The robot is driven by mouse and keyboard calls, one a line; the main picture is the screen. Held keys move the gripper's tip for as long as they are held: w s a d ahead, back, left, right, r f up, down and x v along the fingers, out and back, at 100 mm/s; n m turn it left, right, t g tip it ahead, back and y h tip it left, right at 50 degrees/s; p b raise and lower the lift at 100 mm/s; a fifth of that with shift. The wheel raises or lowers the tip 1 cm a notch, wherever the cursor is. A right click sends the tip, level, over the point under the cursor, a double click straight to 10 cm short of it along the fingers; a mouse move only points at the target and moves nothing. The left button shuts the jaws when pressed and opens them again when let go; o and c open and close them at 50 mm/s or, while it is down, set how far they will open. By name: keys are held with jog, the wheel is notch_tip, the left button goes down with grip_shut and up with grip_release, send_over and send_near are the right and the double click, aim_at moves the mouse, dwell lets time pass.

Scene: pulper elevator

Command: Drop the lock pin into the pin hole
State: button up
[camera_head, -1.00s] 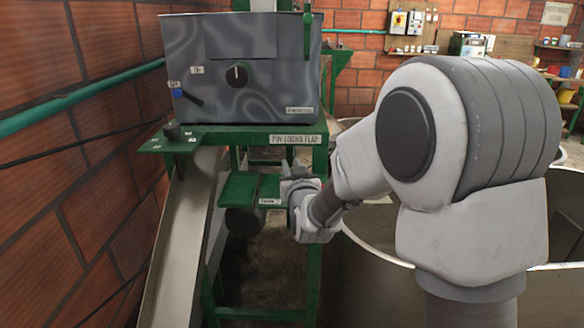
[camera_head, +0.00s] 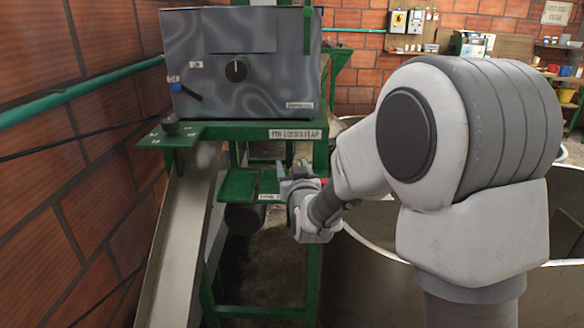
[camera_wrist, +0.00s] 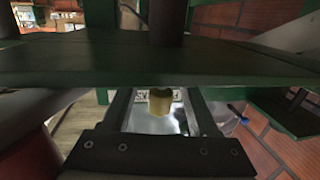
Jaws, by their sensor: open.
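My gripper (camera_head: 287,172) is open beside the green frame, below the label reading "PIN LOCKS FLAP" (camera_head: 296,134). In the wrist view its two fingers (camera_wrist: 160,110) stand apart. A short yellowish cylinder (camera_wrist: 160,101) shows between them; I cannot tell whether it is the lock pin or whether a finger touches it. A dark upright cylinder (camera_wrist: 166,20) stands above a green plate crossing that view. In the head view a dark knob (camera_head: 171,125) sits on the green ledge at the left. I cannot make out the pin hole.
A grey machine box (camera_head: 240,70) with a dial stands on the green frame (camera_head: 315,240). Small green plates (camera_head: 238,185) lie left of my gripper. A metal chute (camera_head: 178,250) slopes down beside the brick wall (camera_head: 70,180). A large metal vat (camera_head: 375,240) stands at the right.

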jog(key=shift+d, duration=0.2)
jog(key=s+d+b, duration=0.2)
jog(key=s+b, duration=0.6)
jog(key=s, duration=0.9)
jog(key=shift+r+b, duration=0.3)
jog(key=shift+r, duration=0.15)
jog(key=shift+s, duration=0.1)
